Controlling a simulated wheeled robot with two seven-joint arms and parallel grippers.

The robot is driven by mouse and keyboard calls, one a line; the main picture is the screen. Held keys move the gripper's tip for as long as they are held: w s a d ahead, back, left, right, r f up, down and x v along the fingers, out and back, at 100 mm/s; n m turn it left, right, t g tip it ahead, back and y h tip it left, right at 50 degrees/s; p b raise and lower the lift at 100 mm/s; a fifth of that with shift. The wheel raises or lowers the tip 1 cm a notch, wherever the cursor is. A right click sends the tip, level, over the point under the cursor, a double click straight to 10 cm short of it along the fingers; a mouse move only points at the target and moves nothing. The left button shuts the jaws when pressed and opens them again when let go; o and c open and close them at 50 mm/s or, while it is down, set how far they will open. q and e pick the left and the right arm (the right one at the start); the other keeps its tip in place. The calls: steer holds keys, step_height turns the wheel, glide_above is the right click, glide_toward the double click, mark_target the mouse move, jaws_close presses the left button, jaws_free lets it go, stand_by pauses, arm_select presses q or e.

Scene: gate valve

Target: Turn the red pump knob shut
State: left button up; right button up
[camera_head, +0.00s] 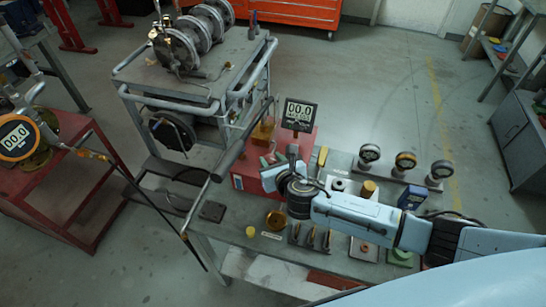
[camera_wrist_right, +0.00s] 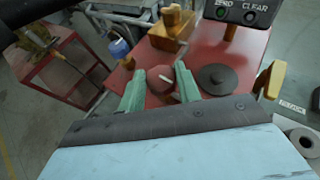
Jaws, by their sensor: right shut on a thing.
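The red pump knob (camera_wrist_right: 160,76) is round with a pale mark on it and sits on top of the red pump box (camera_wrist_right: 205,45). My right gripper (camera_wrist_right: 161,84) has its two green fingers on either side of the knob, shut on it. In the head view, the red pump box (camera_head: 304,140) stands on the grey bench, and my right gripper (camera_head: 269,161) reaches over its top from the right. The knob is hidden there by the gripper. A black display (camera_head: 299,114) on the pump reads 00.0. My left gripper is not in view.
A dark round cap (camera_wrist_right: 215,78) sits right of the knob, and a brass block (camera_wrist_right: 172,30) is behind it. A grey cart (camera_head: 190,85) stands at back left; a red stand (camera_head: 60,195) is farther left.

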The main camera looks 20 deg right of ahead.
steer(key=m+h, duration=0.3)
steer(key=m+h+p, duration=0.1)
steer(key=h, duration=0.1)
steer(key=shift+a+m+g, duration=0.3)
steer(key=shift+a+m, duration=0.1)
steer(key=m+g+h, duration=0.1)
steer(key=m+h, duration=0.1)
steer(key=m+g+h, duration=0.1)
steer(key=m+h, duration=0.1)
steer(key=shift+w+a+h+b, duration=0.1)
steer(key=shift+a+h+b, duration=0.05)
steer(key=shift+h+b, duration=0.2)
steer(key=shift+g, duration=0.3)
steer(key=o, duration=1)
steer(key=shift+c, duration=0.2)
steer(key=v, duration=1.3)
steer(key=shift+a+p, duration=0.25)
steer(key=shift+p, duration=0.15)
